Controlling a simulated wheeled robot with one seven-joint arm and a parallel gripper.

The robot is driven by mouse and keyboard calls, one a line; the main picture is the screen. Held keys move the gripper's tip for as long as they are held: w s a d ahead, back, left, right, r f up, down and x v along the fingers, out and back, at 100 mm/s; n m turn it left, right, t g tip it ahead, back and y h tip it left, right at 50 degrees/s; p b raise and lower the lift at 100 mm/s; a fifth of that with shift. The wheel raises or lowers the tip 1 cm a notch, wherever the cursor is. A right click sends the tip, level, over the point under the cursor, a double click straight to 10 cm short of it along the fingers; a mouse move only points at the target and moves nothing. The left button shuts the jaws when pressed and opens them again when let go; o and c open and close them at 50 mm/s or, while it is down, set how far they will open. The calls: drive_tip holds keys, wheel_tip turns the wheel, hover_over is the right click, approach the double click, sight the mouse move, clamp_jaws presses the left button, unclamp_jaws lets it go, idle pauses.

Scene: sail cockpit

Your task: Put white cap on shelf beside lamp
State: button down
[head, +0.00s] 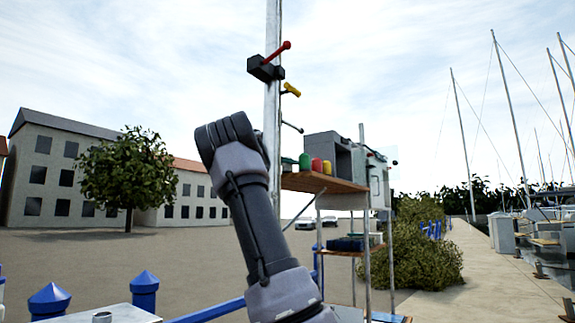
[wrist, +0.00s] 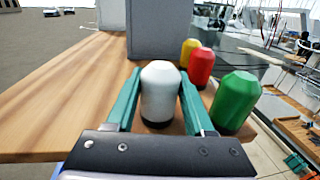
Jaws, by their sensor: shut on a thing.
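In the wrist view the white cap (wrist: 160,92), a rounded cylinder with a dark lower rim, stands upright between the teal fingers of my gripper (wrist: 160,98). The gripper is shut on it. The cap is over the wooden shelf (wrist: 70,90), near its edge; I cannot tell whether its base touches the wood. The shelf also shows in the head view (head: 325,184). There my arm hides most of the gripper, and I cannot make out the white cap. I cannot identify a lamp for certain in either view.
To the right of the white cap are a green cap (wrist: 236,102), a red cap (wrist: 201,68) and a yellow cap (wrist: 190,50). A grey box (wrist: 160,28) stands behind. The shelf's left part is bare. A metal mast (head: 272,100) rises beside my arm.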

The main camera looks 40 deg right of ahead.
drive_tip(key=shift+c, duration=1.4)
unclamp_jaws()
drive_tip(key=v, duration=1.2)
